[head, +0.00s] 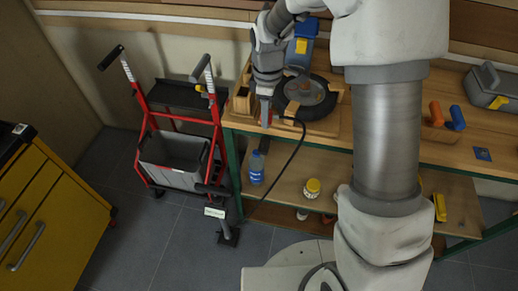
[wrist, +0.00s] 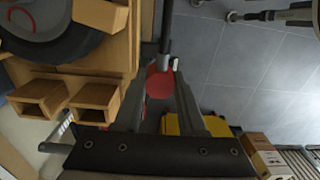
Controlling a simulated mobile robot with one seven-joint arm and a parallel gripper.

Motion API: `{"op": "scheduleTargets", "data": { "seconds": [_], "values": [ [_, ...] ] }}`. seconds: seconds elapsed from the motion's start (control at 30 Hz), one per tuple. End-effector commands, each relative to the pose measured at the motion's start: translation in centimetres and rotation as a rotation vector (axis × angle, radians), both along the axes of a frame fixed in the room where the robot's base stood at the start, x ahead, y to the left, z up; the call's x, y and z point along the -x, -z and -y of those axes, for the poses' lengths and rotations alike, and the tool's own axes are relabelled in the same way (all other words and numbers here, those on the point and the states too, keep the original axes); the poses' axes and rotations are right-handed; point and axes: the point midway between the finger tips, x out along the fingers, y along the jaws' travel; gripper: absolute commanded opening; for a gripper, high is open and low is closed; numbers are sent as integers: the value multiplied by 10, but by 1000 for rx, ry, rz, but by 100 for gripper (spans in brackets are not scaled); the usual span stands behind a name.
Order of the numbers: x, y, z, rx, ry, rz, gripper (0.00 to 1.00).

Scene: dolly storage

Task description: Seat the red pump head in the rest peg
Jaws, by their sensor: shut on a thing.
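The red pump head (wrist: 160,83) is between the fingers of my gripper (wrist: 160,95) in the wrist view, with a black hose running up from it. In the head view my gripper (head: 266,120) points down at the left end of the workbench, shut on the pump head, which is mostly hidden there. The hose (head: 291,160) hangs from it towards a black floor pump (head: 228,232) with a white label. I cannot pick out the rest peg for certain. Two hollow wooden sockets (wrist: 38,98) lie left of my gripper in the wrist view.
A wheel (head: 305,97) lies in a wooden cradle on the workbench (head: 330,130), right of my gripper. The lower shelf (head: 290,185) holds a blue bottle (head: 256,168) and a yellow-capped jar (head: 312,188). A red dolly (head: 147,118) with a grey crate (head: 172,172) stands left. A yellow cabinet (head: 50,215) is further left.

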Motion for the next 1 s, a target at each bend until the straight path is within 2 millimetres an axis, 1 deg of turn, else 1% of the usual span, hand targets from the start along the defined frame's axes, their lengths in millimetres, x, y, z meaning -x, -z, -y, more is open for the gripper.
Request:
{"op": "scheduleTargets", "data": {
  "seconds": [0.1,0.63,1.0],
  "values": [
    [0,3,-3,0,1,0,0],
    [0,6,-4,0,2,0,0],
    [1,28,-3,1,2,-2,0]
  ]
}}
